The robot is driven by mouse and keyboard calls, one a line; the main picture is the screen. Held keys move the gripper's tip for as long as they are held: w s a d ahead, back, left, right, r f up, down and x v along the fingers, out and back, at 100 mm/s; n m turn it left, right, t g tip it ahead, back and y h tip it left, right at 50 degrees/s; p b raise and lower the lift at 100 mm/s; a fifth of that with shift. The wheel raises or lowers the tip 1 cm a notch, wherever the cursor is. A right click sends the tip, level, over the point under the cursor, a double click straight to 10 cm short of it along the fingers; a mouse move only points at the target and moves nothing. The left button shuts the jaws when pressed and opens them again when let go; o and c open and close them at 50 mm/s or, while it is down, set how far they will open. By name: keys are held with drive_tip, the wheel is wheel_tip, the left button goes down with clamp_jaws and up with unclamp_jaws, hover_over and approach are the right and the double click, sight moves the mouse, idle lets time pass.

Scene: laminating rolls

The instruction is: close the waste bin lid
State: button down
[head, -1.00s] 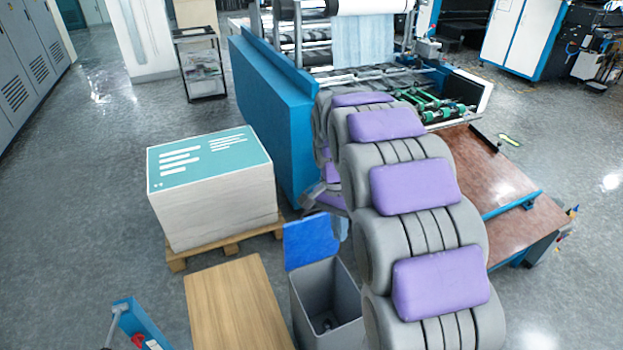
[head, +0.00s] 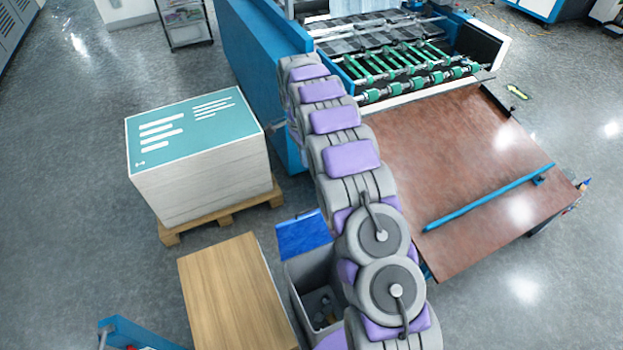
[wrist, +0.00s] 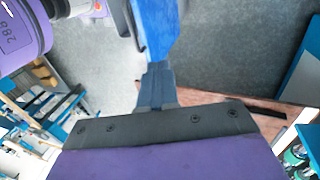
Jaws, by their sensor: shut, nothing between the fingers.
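The grey waste bin (head: 298,276) stands between the wooden-topped block and my arm in the head view. Its blue lid (head: 302,236) is open, raised at the far side of the opening. Grey items lie inside the bin. My arm covers the bin's right side. My gripper (wrist: 157,78) shows in the wrist view with its fingers shut and empty. A blue strip (wrist: 157,28), which looks like the lid nearly edge-on, lies just beyond the fingertips. I cannot tell if they touch. In the head view my gripper is hidden behind the arm.
A wooden-topped block (head: 232,290) stands left of the bin. A paper stack (head: 200,160) on a pallet (head: 222,218) is behind it. The laminating machine's brown table (head: 465,180) is to the right. Open floor (head: 70,220) lies at the left.

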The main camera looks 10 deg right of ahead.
drive_tip(key=s+f+b, duration=0.2)
drive_tip(key=s+f, duration=0.4)
drive_tip(key=f, duration=0.4)
drive_tip(key=shift+s+d+f, duration=0.2)
drive_tip(key=shift+d+f, duration=0.15)
drive_tip(key=shift+d, duration=0.1)
drive_tip(key=shift+d, duration=0.1)
